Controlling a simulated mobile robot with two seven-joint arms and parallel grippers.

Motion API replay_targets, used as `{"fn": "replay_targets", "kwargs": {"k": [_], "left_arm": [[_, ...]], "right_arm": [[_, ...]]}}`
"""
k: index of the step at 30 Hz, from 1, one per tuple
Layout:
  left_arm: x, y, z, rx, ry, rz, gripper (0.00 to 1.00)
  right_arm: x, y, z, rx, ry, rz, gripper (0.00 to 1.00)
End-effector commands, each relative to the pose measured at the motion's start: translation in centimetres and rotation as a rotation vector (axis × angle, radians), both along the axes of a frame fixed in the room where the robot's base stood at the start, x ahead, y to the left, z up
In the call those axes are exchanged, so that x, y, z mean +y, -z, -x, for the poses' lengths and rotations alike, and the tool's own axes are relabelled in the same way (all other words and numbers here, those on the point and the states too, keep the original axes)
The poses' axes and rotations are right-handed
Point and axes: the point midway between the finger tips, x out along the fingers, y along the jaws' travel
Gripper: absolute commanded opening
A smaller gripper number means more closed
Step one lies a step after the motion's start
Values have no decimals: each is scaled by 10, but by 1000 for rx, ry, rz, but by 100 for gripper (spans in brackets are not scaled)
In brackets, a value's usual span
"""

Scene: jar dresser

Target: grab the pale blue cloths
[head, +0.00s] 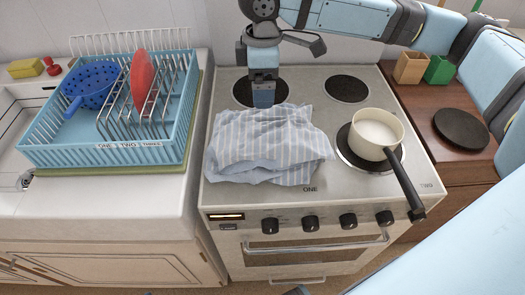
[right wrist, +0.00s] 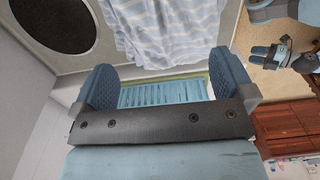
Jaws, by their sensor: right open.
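A pale blue and white striped cloth (head: 265,145) lies in a rumpled heap on the left half of the stove top; I cannot tell whether it is one cloth or several. It also shows in the right wrist view (right wrist: 172,30), ahead of the fingers. My right gripper (head: 263,97) points down at the cloth's back edge, near the rear left burner. In the right wrist view its two blue fingers (right wrist: 165,88) are spread apart with no cloth clearly between them. What seems to be my left gripper (right wrist: 272,55) shows small at the right wrist view's upper right.
A saucepan (head: 377,133) with pale contents stands on the front right burner, its handle past the front edge. A blue dish rack (head: 105,155) with a colander and red plate stands left. Wooden and green blocks (head: 411,67) and a dark round plate (head: 461,129) are right.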

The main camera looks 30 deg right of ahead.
Motion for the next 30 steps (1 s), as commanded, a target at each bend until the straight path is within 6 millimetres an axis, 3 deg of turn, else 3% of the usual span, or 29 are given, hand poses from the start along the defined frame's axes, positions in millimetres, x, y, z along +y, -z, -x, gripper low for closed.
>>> {"fn": "replay_targets", "kwargs": {"k": [1,8,16,25,30], "left_arm": [[0,7,-2,-7,-1,3,43],[-1,6,-6,-19,-3,6,43],[0,12,-7,-28,0,0,43],[-1,9,-9,-42,4,-1,43],[-1,17,-8,-44,8,-7,43]], "right_arm": [[0,11,0,-1,0,0,100],[0,32,0,2,0,-1,100],[0,83,1,1,0,0,100],[-1,108,2,0,0,0,100],[-4,135,7,0,0,1,100]]}}
